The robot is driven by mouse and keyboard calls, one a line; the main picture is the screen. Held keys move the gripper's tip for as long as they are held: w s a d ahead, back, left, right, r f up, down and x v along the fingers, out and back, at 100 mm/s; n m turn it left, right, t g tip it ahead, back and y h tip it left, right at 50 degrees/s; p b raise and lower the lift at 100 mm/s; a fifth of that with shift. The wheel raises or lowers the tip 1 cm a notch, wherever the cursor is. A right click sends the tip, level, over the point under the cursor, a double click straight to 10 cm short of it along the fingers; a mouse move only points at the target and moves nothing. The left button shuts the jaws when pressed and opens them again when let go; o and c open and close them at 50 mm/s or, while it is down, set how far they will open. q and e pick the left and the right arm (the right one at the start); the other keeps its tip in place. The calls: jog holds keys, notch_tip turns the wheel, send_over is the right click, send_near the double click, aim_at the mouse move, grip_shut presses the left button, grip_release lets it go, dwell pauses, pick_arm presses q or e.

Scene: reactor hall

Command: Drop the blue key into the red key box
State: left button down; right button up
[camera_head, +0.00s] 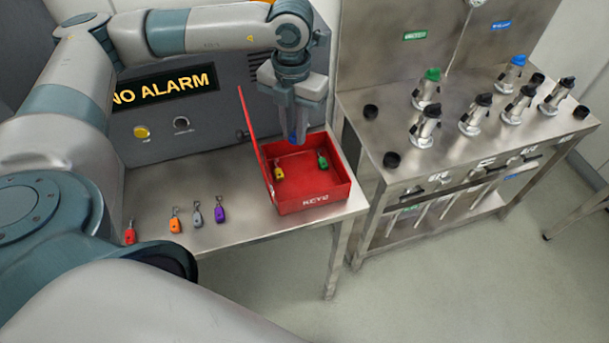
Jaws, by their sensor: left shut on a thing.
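The red key box (316,194) stands at the right end of the metal table, with its lid (253,141) raised on the left. A yellow key (279,171) and a green key (322,160) lie inside it. My left gripper (296,135) points down over the back part of the box. It is shut on the blue key (293,138), of which only a small blue part shows between the fingertips. The blue key appears to hang above the box floor. My right gripper is not in view.
Red (130,234), orange (175,222), grey (197,216) and purple (219,212) keys lie on the metal table (240,222). A grey panel (180,110) stands behind. A steel bench with several valves (480,150) stands at the right, across a narrow gap.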

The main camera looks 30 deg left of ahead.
aim_at(294, 136)
pick_arm(q)
jog(key=shift+f+b, duration=0.35)
jog(key=shift+f, duration=1.15)
jog(key=c, duration=1.6)
grip_release()
jog(key=shift+r+b, duration=0.4)
jog(key=shift+r, duration=0.5)
jog(key=shift+r+b, duration=2.1)
jog(key=shift+r, duration=5.75)
jog(key=shift+f, duration=0.1)
